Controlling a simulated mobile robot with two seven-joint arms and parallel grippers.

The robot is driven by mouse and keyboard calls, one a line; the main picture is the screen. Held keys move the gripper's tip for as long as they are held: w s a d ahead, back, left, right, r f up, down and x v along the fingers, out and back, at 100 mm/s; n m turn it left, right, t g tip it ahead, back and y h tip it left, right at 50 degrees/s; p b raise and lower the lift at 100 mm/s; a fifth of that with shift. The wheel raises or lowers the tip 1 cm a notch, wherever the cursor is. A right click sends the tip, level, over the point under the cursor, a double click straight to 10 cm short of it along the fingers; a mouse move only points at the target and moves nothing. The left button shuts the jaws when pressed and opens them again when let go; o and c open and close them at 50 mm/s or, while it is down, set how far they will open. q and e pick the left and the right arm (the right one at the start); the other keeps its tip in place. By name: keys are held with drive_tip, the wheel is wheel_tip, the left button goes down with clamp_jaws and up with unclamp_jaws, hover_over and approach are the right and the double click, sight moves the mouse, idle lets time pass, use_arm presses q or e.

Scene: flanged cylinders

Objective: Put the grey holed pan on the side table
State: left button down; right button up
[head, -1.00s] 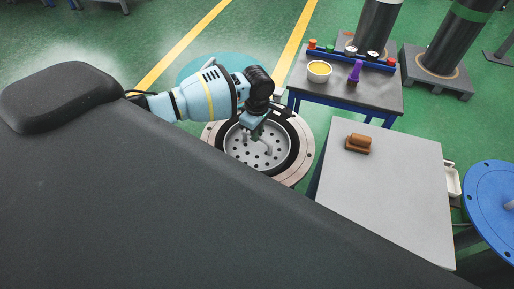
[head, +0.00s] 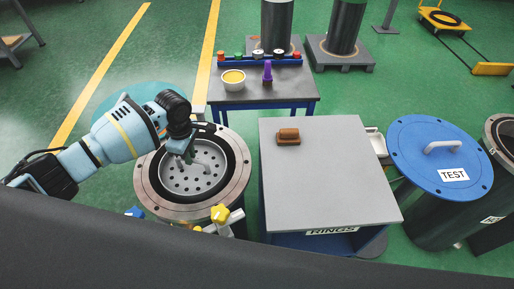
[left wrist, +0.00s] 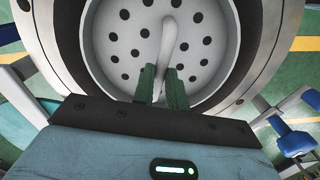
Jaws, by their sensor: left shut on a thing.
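The grey holed pan (head: 181,183) sits inside the open flanged cylinder (head: 150,194), in the left half of the head view. It has many dark holes and a raised curved handle (head: 204,166). My left gripper (head: 187,160) is over the pan and shut on its handle; the left wrist view shows the fingers (left wrist: 162,84) around the handle, with the pan (left wrist: 196,56) beyond. The side table (head: 325,185), with a grey top, stands to the right of the cylinder. My right gripper is out of view.
A brown brush-like block (head: 288,137) lies near the side table's back left; the rest of its top is clear. Behind stands a blue-framed table (head: 290,87) with a yellow-filled bowl (head: 233,79) and purple tool (head: 267,72). A blue TEST lid (head: 425,165) is right. Yellow knobs (head: 220,213) sit by the cylinder.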

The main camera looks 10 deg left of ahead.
use_arm(q)
drive_tip(key=s+d+r+m, duration=0.1)
drive_tip(key=d+r+m, duration=0.15)
drive_tip(key=r, duration=0.45)
drive_tip(key=s+d+r+m, duration=0.1)
drive_tip(key=s+r+m, duration=0.1)
drive_tip(key=r+m, duration=0.35)
drive_tip(key=s+d+r+m, duration=0.3)
drive_tip(key=s+d+m, duration=0.1)
drive_tip(key=s+m, duration=0.3)
drive_tip(key=shift+s+d+r+m, duration=0.15)
drive_tip(key=shift+s+d+m, duration=0.2)
drive_tip(key=shift+m, duration=0.85)
